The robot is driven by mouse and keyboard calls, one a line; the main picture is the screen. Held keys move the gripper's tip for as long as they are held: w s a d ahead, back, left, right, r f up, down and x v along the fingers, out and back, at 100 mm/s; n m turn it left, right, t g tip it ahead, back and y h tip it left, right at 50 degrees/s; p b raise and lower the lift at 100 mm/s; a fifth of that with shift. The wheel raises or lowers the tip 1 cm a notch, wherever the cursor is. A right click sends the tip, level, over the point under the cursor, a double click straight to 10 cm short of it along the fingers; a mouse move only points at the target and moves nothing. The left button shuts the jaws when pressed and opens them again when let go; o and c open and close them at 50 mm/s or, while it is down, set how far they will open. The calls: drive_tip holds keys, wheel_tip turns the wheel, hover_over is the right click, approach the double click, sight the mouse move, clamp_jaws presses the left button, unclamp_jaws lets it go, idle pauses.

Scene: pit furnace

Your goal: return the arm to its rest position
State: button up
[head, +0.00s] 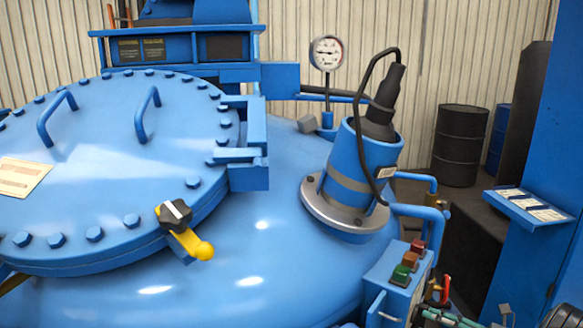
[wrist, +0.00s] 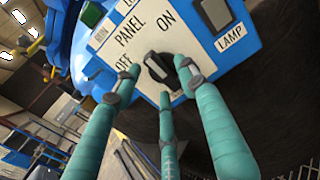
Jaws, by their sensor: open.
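My gripper (wrist: 158,82) has three teal fingers, spread open with nothing held between them. In the wrist view its fingertips are around a black rotary switch (wrist: 157,66) on a white panel plate (wrist: 135,45) marked PANEL, OFF and ON. I cannot tell whether any fingertip touches the switch. In the head view only teal finger parts (head: 450,319) show at the lower right, beside the blue control box (head: 388,283). Most of my arm is out of view.
The furnace's round blue lid (head: 100,150) fills the left, with a yellow-handled latch (head: 188,232) at its edge. A tilted blue cylinder (head: 360,165) with a black cable stands behind the control box. Pipes (head: 415,210) and a small red valve handle (head: 445,290) are close by. A dark drum (head: 460,145) stands farther back.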

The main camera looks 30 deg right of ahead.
drive_tip(key=shift+x, duration=1.05)
drive_tip(key=n, duration=0.3)
drive_tip(key=shift+s, duration=0.25)
drive_tip(key=shift+d, duration=0.15)
